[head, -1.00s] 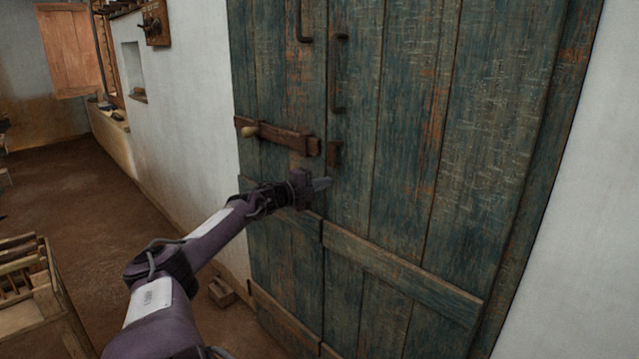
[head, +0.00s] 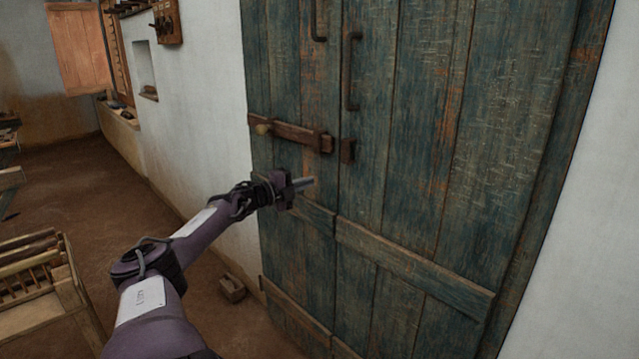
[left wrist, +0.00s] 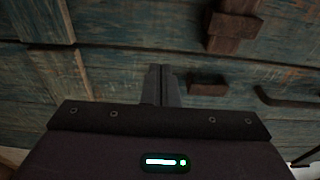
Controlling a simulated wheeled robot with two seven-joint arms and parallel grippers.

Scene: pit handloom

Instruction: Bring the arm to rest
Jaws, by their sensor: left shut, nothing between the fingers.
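My left arm reaches in from the lower left of the head view. Its gripper (head: 303,184) is shut and empty, in front of the weathered blue-green double door (head: 405,150), below the wooden bolt (head: 290,132). In the left wrist view the closed fingers (left wrist: 159,84) point toward the door planks (left wrist: 130,70). The bolt (left wrist: 234,30) and a small wooden keeper (left wrist: 207,88) show there, apart from the fingers. I cannot tell the exact gap to the door. My right gripper is not in view.
A dark metal handle (head: 353,70) sticks out of the door. A wooden frame (head: 45,290) stands at the lower left, and a small block (head: 232,288) lies on the floor by the wall. The brown floor (head: 110,180) between them is largely open.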

